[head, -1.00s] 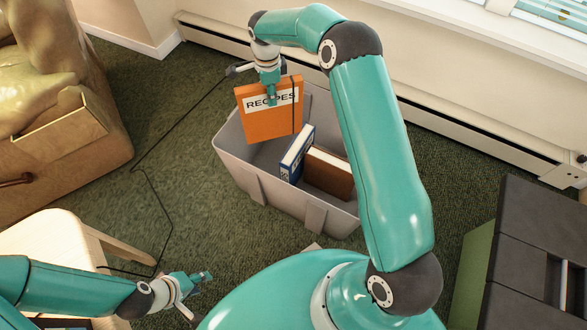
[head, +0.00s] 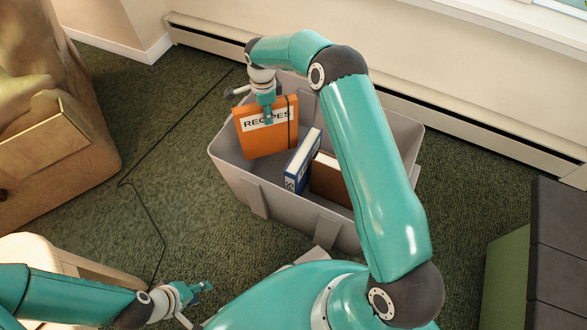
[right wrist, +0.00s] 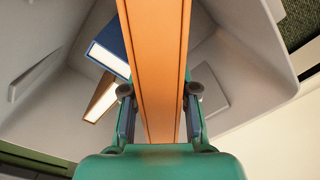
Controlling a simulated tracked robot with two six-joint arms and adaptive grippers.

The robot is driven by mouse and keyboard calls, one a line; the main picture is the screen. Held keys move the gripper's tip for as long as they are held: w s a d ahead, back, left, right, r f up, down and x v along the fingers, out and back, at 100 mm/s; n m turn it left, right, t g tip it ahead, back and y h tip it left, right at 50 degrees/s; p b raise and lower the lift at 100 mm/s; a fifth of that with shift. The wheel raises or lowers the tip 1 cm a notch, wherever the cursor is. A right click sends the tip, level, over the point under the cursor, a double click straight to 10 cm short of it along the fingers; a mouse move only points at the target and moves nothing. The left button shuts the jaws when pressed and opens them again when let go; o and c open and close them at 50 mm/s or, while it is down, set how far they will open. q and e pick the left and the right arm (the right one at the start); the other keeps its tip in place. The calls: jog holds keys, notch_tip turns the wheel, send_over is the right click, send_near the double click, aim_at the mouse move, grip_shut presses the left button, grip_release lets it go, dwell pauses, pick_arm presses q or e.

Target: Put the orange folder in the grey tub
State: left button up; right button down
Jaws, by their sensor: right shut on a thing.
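The orange folder (head: 262,140), with a white RECIPES label and a dark band, is upright at the left part of the grey tub (head: 290,212). Its lower part is inside the tub walls; I cannot tell if it touches the bottom. My right gripper (head: 268,112) is shut on its upper edge. In the right wrist view the orange folder (right wrist: 157,60) stands between the two fingers, with the grey tub (right wrist: 235,75) around it. My left gripper (head: 200,301) is open and empty at the lower left, away from the tub.
A blue binder (head: 303,162) and a brown book (head: 330,182) stand in the tub, right of the folder. A pale wooden stool (head: 70,262) is at lower left, a tan armchair (head: 60,130) at upper left. A black cable (head: 140,190) lies on the green carpet.

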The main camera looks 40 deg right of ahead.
aim_at(268, 128)
notch_tip(268, 128, down, 15)
jog(key=b, duration=0.4)
jog(key=shift+a+r, duration=0.1)
jog(key=shift+a, duration=0.05)
jog(key=shift+f+b, duration=0.7)
jog(key=shift+f, duration=1.4)
jog(key=c, duration=0.9)
grip_release()
jog(key=shift+r, duration=0.6)
notch_tip(268, 128, up, 11)
jog(key=p, duration=0.4)
jog(key=shift+s, duration=0.1)
